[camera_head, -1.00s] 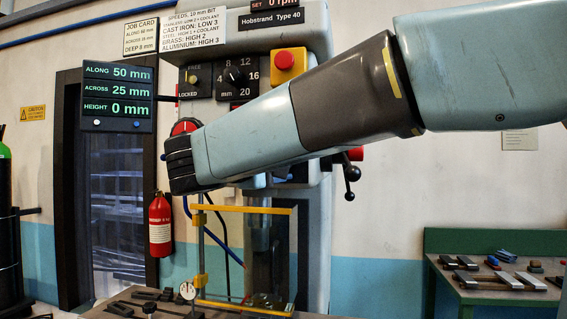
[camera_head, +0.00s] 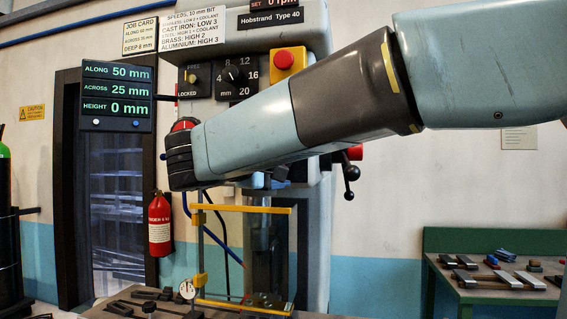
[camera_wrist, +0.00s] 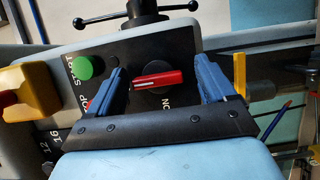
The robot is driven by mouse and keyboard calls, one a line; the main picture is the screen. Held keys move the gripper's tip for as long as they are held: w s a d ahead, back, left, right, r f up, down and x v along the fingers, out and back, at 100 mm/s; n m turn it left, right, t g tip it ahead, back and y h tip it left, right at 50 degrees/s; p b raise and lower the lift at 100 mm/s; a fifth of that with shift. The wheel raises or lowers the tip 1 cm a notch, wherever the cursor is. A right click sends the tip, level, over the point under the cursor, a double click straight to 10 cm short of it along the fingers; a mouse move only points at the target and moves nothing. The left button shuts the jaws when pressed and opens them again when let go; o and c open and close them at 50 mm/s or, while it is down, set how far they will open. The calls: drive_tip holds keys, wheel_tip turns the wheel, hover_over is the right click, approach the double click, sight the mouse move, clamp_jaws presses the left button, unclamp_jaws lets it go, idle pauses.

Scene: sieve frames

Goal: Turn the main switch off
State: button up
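The main switch is a red handle with a white line on a black round base (camera_wrist: 158,78). In the wrist view it lies roughly crosswise between my fingers. My gripper (camera_wrist: 160,66) is open, with one blue finger on each side of the red handle. The fingers look apart from the handle, though the depth gap is hard to judge. Partly covered lettering shows below the switch in the wrist view.
A green start button (camera_wrist: 89,67) sits left of my left finger, with a mostly hidden red button below it. A yellow box with a red emergency button (camera_head: 285,61) is near my arm. A black spoked handle (camera_head: 350,175) and yellow-framed guard (camera_head: 240,209) are close by.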

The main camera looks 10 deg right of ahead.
drive_tip(key=shift+r, duration=0.1)
drive_tip(key=v, duration=1.4)
drive_tip(key=shift+d, duration=0.15)
drive_tip(key=w+d+f+g, duration=0.1)
drive_tip(key=d+f+g, duration=0.3)
drive_tip(key=d+f, duration=0.45)
drive_tip(key=s+d+f+m+g+y, duration=0.1)
drive_tip(key=s+d+f+m+y, duration=0.3)
drive_tip(key=d+f, duration=0.5)
drive_tip(key=s+d+f+m+g+y, duration=0.2)
drive_tip(key=s+d+f+m+y, duration=0.2)
drive_tip(key=d+f+y, duration=0.4)
drive_tip(key=shift+d+f+m, duration=0.4)
drive_tip(key=shift+f+m, duration=0.3)
drive_tip(key=shift+f, duration=0.05)
drive_tip(key=shift+s, duration=0.1)
